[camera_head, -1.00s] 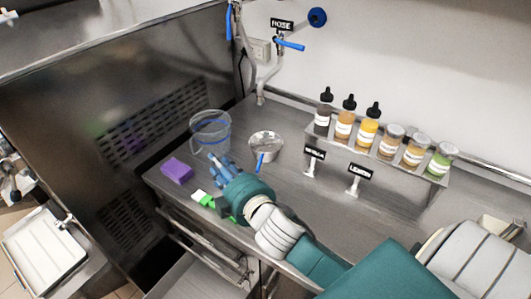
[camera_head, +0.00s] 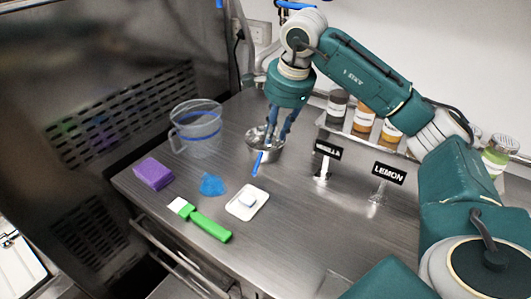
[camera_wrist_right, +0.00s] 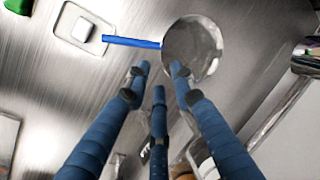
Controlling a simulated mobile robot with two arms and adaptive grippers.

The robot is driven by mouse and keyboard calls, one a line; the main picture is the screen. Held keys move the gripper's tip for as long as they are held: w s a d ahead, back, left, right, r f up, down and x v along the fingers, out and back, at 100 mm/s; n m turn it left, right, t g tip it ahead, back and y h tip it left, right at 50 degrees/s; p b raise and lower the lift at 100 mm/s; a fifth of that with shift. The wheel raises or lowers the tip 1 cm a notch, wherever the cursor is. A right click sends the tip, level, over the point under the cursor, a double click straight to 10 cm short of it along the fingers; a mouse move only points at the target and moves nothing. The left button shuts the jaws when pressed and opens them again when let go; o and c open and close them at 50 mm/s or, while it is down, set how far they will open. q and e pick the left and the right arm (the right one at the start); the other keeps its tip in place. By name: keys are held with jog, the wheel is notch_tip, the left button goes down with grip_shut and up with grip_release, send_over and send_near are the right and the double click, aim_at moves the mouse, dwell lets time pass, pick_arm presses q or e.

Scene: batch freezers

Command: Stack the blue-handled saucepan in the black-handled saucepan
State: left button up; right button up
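The blue-handled saucepan (camera_head: 263,150) stands on the steel counter, its blue handle (camera_head: 257,164) pointing toward the front. In the right wrist view the saucepan (camera_wrist_right: 196,48) is round and shiny, with the handle (camera_wrist_right: 131,41) to the left. My right gripper (camera_head: 272,136) comes down from above, its blue fingers at the saucepan. In the wrist view the fingers (camera_wrist_right: 160,72) are spread apart with nothing between them, two of them near the pan's lower rim. I cannot tell whether they touch it. The black-handled saucepan is not in view. My left gripper is not in view.
A clear jug (camera_head: 196,130) stands to the left. A purple sponge (camera_head: 153,173), a green-handled scraper (camera_head: 207,222), a blue item (camera_head: 212,185) and a white dish (camera_head: 247,203) lie in front. A bottle rack (camera_head: 328,125) with sign holders stands at the right.

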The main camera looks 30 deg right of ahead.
aim_at(276, 150)
jog(key=shift+h, duration=0.3)
jog(key=x, duration=0.3)
jog(key=d+p+x, duration=0.1)
jog(key=x, duration=0.2)
jog(key=d+p+x, duration=0.1)
jog(key=x, duration=0.2)
jog(key=shift+s+f, duration=0.15)
jog(key=shift+f, duration=0.5)
jog(key=shift+r, duration=0.1)
grip_shut()
